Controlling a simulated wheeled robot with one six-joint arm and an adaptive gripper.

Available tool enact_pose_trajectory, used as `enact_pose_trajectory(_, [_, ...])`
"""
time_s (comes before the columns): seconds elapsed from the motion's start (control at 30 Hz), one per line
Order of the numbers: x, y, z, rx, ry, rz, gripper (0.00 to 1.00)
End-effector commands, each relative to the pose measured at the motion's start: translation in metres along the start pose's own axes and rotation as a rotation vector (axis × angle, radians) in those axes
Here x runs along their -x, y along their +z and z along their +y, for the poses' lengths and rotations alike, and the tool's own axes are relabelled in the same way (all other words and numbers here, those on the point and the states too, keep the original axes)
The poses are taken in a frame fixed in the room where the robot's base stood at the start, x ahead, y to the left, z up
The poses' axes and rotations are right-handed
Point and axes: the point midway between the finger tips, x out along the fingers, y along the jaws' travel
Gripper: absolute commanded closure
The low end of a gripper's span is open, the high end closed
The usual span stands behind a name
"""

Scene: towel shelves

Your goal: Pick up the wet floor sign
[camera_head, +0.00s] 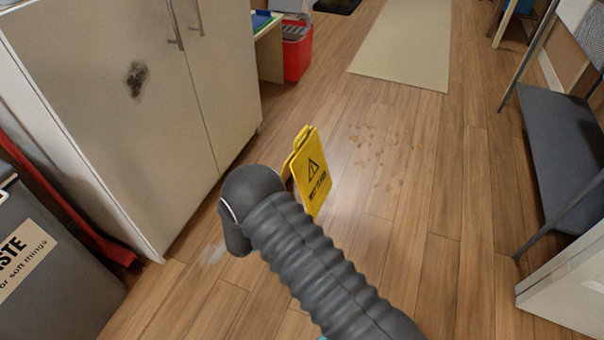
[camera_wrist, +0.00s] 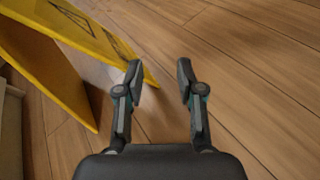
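The yellow wet floor sign (camera_head: 313,172) stands open on the wooden floor in the head view, with a black warning triangle on its front panel. My arm hides its lower left part. In the wrist view the sign (camera_wrist: 52,62) fills the upper left, its two panels spread apart. My gripper (camera_wrist: 158,72) is open, with nothing between its fingers. The left fingertip is beside the near edge of the sign's right panel and overlaps it in the picture; I cannot tell if they touch. The gripper's fingers are hidden in the head view.
A pale cabinet (camera_head: 120,90) stands left of the sign. Brownish spots (camera_head: 385,160) mark the floor to its right. A beige mat (camera_head: 405,45) lies beyond. A grey bench (camera_head: 562,150) is at the right, a grey bin (camera_head: 50,280) at the lower left, and a red bucket (camera_head: 297,55) farther back.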

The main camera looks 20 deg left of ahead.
Motion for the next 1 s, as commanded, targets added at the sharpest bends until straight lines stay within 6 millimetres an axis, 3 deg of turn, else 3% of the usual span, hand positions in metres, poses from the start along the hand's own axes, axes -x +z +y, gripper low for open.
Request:
enact_pose_trajectory(0.03, [0.001,-0.021,0.017,0.038,0.098,-0.026,0.62])
enact_pose_trajectory(0.1, [0.006,-0.033,0.045,0.063,0.224,-0.062,0.62])
enact_pose_trajectory(0.3, [0.026,-0.029,0.108,0.067,0.461,-0.148,0.62])
enact_pose_trajectory(0.47, [0.030,-0.021,0.127,0.061,0.521,-0.183,0.62])
enact_pose_trajectory(0.8, [-0.018,-0.011,0.155,0.060,0.523,-0.189,0.62])
enact_pose_trajectory(1.0, [-0.036,-0.008,0.166,0.061,0.524,-0.187,0.62])
